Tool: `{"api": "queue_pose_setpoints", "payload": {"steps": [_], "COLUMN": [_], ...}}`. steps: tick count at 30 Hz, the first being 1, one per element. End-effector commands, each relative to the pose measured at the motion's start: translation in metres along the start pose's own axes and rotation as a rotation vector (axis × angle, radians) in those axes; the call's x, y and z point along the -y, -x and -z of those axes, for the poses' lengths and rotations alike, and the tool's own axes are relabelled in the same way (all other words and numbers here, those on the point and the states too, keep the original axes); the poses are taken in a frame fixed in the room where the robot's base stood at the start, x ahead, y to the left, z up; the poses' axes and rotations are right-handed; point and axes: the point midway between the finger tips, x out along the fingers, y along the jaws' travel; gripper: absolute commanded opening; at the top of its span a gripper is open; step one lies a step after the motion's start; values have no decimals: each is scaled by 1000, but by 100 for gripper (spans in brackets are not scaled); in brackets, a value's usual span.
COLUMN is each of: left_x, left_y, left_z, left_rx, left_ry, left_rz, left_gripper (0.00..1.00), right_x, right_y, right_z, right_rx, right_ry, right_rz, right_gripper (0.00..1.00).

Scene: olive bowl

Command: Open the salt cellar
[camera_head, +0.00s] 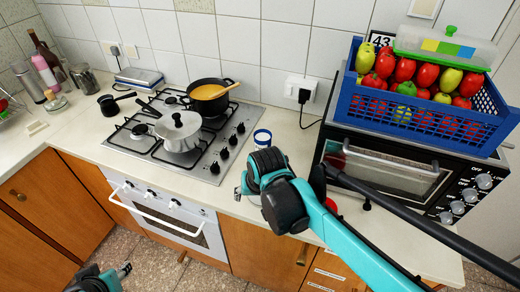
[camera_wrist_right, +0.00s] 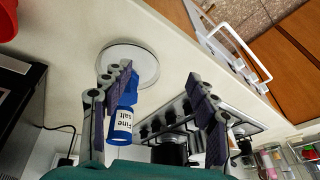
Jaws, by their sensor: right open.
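The salt cellar is a small white and blue container (camera_head: 262,137) on the counter, right of the hob. In the right wrist view it shows as a blue container with a white "Fine salt" label (camera_wrist_right: 122,120). My right gripper (camera_head: 241,190) is open in front of it. In the right wrist view the gripper (camera_wrist_right: 160,105) has its fingers spread, and the cellar appears between them, close to the left finger, which covers part of it. I cannot tell whether they touch. My left gripper (camera_head: 122,271) is low at the bottom left, away from the counter; its jaws are unclear.
A round white disc (camera_wrist_right: 128,62) lies on the counter near the cellar. A gas hob (camera_head: 185,135) with a lidded pot (camera_head: 180,132) and a soup pot (camera_head: 208,96) stands to the left. A black oven (camera_head: 385,165) bearing a blue crate (camera_head: 425,118) of vegetables stands to the right.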

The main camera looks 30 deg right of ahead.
Motion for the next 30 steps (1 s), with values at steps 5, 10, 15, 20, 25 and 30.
{"api": "queue_pose_setpoints", "payload": {"steps": [5, 10, 15, 20, 25, 30], "left_x": [0, 0, 0, 0, 0, 0], "left_y": [61, 91, 103, 101, 95, 90], "left_z": [43, 65, 73, 72, 67, 64], "left_rx": [0, 0, 0, 0, 0, 0], "left_ry": [0, 0, 0, 0, 0, 0], "left_rz": [0, 0, 0, 0, 0, 0], "left_gripper": [40, 40, 40, 40, 40, 40], "right_x": [-10, -24, -32, -36, -39, -42], "right_y": [25, 20, 12, -1, -27, -50], "right_z": [57, 82, 90, 87, 78, 69], "right_rx": [145, 241, 287, 297, 296, 295], "right_ry": [-283, -486, -591, -613, -611, -610], "right_rz": [-90, -169, -214, -224, -223, -223], "right_gripper": [59, 59, 59, 59, 59, 59]}}
